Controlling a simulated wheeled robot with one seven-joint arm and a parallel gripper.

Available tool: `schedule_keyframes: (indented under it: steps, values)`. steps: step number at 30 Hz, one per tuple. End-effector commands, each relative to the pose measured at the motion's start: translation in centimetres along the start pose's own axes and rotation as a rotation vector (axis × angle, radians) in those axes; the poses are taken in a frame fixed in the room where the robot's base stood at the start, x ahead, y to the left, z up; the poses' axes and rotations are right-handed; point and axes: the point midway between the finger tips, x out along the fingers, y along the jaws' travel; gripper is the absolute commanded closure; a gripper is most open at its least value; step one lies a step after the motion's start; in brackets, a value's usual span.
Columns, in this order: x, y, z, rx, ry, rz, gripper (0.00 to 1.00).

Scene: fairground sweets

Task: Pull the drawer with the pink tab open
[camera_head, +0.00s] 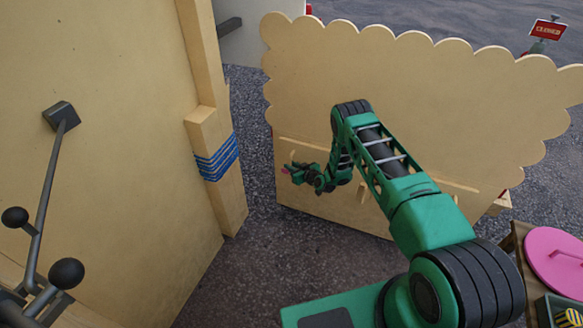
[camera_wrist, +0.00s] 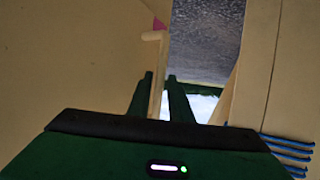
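The cream panel with a scalloped top (camera_head: 400,90) stands ahead of me in the head view, with a drawer strip low on it. A small pink tab (camera_head: 285,170) shows at the strip's left end. It also shows at the top of the wrist view (camera_wrist: 160,24), beside a pale wooden handle (camera_wrist: 156,60). My gripper (camera_head: 290,170) is at the left end of the strip. In the wrist view my gripper (camera_wrist: 160,85) has its two dark fingers apart, one on each side of the handle; I see no clear grip on it. The drawer front is largely hidden.
A cream wall with a post wrapped in blue cord (camera_head: 215,160) stands close on the left. A dark lever with round knobs (camera_head: 50,190) is at the far left. A table with a pink lid (camera_head: 560,260) is at the lower right. Dark floor (camera_head: 265,240) lies between.

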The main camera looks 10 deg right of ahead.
Motion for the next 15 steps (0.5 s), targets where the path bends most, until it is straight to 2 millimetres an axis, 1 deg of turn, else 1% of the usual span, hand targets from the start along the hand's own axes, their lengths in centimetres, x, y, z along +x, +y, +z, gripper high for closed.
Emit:
schedule_keyframes:
  steps: [3, 6, 14, 15]
  values:
    - [0.81, 0.02, -0.04, 0.000, 0.000, 0.000, 0.81]
    - [1.11, 0.04, -0.06, 0.000, 0.000, 0.001, 0.81]
    - [1.17, 0.04, -0.06, 0.000, 0.000, 0.001, 0.81]
    - [1.17, 0.03, -0.05, 0.000, 0.000, 0.001, 0.91]
